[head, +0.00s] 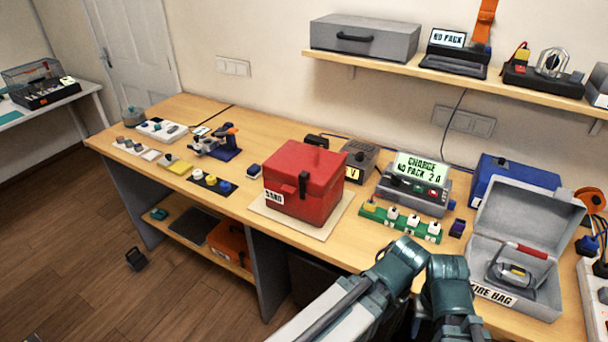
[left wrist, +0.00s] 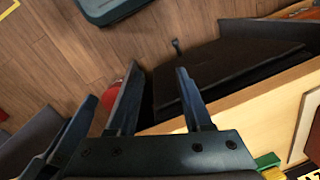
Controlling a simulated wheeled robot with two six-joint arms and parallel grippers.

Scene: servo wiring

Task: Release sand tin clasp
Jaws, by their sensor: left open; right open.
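The red sand tin (head: 290,205) stands with its lid down on a pale board in the head view, with a SAND label (head: 273,197) on its front. A dark upright clasp (head: 303,185) sits on its front face, lying against it as far as I can tell. My right gripper (head: 448,298) is at the bottom of the head view, right of the tin and well apart from it; its fingertips are hard to make out. My left gripper (left wrist: 158,75) is open and empty in the left wrist view, over the bench's front edge. The tin does not clearly show there.
The pale board (head: 342,205) lies under the tin. A green strip with several white blocks (head: 400,220), a charger (head: 414,185) and an open grey fire bag box (head: 530,215) stand to the right. Small parts on mats (head: 210,183) lie to the left. A shelf (head: 455,75) overhangs behind.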

